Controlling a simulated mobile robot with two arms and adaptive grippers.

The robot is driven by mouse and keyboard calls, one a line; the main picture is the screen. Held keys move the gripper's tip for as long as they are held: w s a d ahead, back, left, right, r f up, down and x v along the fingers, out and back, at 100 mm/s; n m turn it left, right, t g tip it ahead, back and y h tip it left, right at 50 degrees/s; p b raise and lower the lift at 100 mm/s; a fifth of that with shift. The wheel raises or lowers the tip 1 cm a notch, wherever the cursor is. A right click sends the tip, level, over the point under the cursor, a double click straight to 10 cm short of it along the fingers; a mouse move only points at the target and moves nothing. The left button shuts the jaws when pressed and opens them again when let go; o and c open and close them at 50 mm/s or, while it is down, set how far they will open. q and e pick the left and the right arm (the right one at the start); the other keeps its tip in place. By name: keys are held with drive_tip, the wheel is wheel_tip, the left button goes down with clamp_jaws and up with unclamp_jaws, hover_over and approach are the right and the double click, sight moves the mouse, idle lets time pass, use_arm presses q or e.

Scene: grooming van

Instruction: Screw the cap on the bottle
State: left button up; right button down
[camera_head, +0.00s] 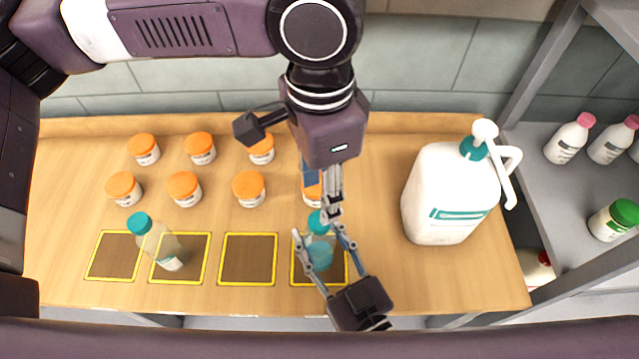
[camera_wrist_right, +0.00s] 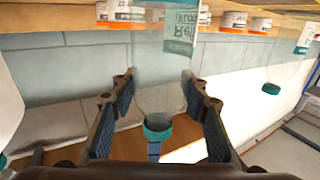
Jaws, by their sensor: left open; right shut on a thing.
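My right gripper (camera_head: 321,240) comes from the front and is shut on the bottle, a finger on each side. In the right wrist view, which is upside down, the bottle (camera_wrist_right: 160,75) is between the fingers, with the cap (camera_wrist_right: 158,127) at its neck. My left gripper (camera_head: 331,213) points down, open, right beside the cap; its finger (camera_wrist_right: 154,151) shows by the cap. Whether it touches is unclear.
Several orange-lidded jars (camera_head: 186,188) stand behind. A second teal-capped bottle (camera_head: 165,248) leans in the picture at the second square. A large white pump jug (camera_head: 440,195) stands to the right, near a grey shelf (camera_head: 535,150) with bottles. The third square (camera_head: 248,259) is empty.

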use_arm(q)
hover_over(319, 243)
drive_tip(key=w, duration=0.2)
wheel_tip(319, 243, down, 8)
drive_tip(key=shift+w+r, duration=0.15)
clamp_jaws()
drive_tip(key=shift+o, duration=0.8)
unclamp_jaws()
drive_tip(key=shift+r, duration=0.1)
